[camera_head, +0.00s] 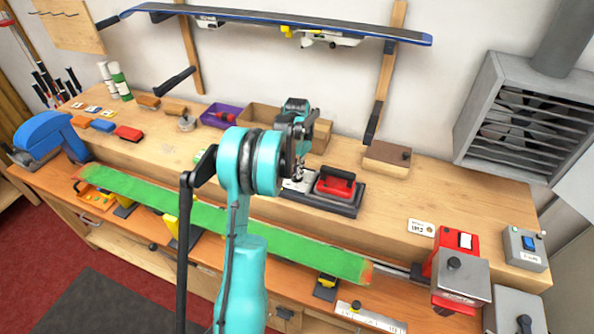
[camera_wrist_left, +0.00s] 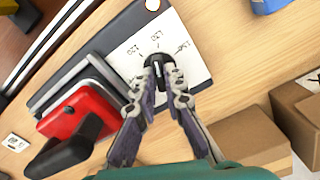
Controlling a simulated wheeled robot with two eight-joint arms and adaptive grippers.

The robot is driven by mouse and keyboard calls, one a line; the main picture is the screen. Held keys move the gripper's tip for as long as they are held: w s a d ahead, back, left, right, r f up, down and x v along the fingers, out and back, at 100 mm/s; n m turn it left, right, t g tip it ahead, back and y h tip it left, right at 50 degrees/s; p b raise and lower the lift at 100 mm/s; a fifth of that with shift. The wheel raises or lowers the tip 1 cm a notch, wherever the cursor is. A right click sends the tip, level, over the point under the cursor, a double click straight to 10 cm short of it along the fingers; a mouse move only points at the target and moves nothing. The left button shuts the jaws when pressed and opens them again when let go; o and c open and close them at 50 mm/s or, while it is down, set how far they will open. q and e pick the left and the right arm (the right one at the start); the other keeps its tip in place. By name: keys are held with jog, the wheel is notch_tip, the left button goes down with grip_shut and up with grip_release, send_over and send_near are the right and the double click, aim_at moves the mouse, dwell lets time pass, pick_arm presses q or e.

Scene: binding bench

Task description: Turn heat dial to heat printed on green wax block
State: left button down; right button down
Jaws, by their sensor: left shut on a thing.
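The heat dial (camera_wrist_left: 157,74) is a small black knob on a white plate (camera_wrist_left: 165,35) beside the red iron (camera_wrist_left: 82,115). Several printed heat numbers fan out above the knob, too blurred to read surely. A pale mark on the knob faces roughly the middle number. My left gripper (camera_wrist_left: 160,88) is shut on the knob, one finger on each side; in the head view the gripper (camera_head: 298,165) hides the dial. A small green patch (camera_head: 198,158) shows behind my left arm; I cannot tell if it is the green wax block, and no print on it shows. My right gripper is not in view.
A long green ski or board (camera_head: 310,247) lies across the bench front. Orange (camera_head: 81,121), blue (camera_head: 103,126) and red (camera_head: 130,133) blocks sit at the back left. The red iron also shows in the head view (camera_head: 335,184).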

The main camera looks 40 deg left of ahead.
pick_arm(q)
jog(key=shift+m, duration=0.9)
jog(key=c, duration=1.6)
grip_release()
notch_tip(320, 180, up, 12)
